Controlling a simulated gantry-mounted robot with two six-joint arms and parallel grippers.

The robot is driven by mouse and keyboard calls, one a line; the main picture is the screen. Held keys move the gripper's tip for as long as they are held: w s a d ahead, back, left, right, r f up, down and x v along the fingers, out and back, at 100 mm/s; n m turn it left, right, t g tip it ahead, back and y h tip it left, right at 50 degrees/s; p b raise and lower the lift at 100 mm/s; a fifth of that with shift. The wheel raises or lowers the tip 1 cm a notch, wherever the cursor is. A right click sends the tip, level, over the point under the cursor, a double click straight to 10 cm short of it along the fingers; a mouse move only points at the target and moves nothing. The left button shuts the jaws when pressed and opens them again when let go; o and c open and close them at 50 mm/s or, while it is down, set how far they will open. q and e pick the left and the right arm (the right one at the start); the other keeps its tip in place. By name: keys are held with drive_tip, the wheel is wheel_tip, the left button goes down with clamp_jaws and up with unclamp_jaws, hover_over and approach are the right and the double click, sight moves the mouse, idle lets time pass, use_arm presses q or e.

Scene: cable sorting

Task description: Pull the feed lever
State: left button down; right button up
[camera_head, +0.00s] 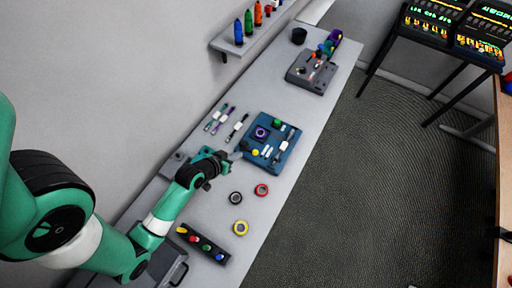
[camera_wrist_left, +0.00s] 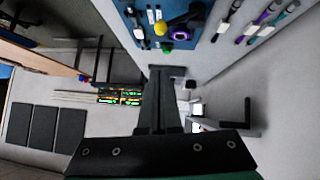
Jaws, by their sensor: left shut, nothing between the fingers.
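My left gripper (camera_head: 238,156) reaches in from the left over the grey bench, its fingertips close to the left edge of a blue board (camera_head: 285,161). In the left wrist view its dark fingers (camera_wrist_left: 160,72) lie together, with nothing between them. A yellow round knob (camera_head: 255,153) is on the board just right of the fingertips; it also shows near the top of the wrist view (camera_wrist_left: 160,28). I see no gap clearly enough to tell touching from apart. I cannot tell for certain which part is the feed lever. My right gripper is out of view.
The board also carries a purple ring (camera_head: 261,132). Black (camera_head: 236,198), red (camera_head: 261,189) and yellow (camera_head: 240,227) rings lie nearer on the bench. A strip of coloured knobs (camera_head: 203,243) is at the front, a grey device (camera_head: 311,72) at the back. Cables (camera_head: 216,118) lie left of the board.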

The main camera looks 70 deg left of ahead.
use_arm(q)
drive_tip(key=shift+a+r, duration=0.1)
drive_tip(key=shift+a, duration=0.15)
drive_tip(key=s+d+f+b+x, duration=0.1)
drive_tip(key=b+x, duration=0.1)
drive_tip(key=x, duration=1.1)
drive_tip(key=shift+f, duration=0.4)
drive_tip(key=shift+s, duration=0.1)
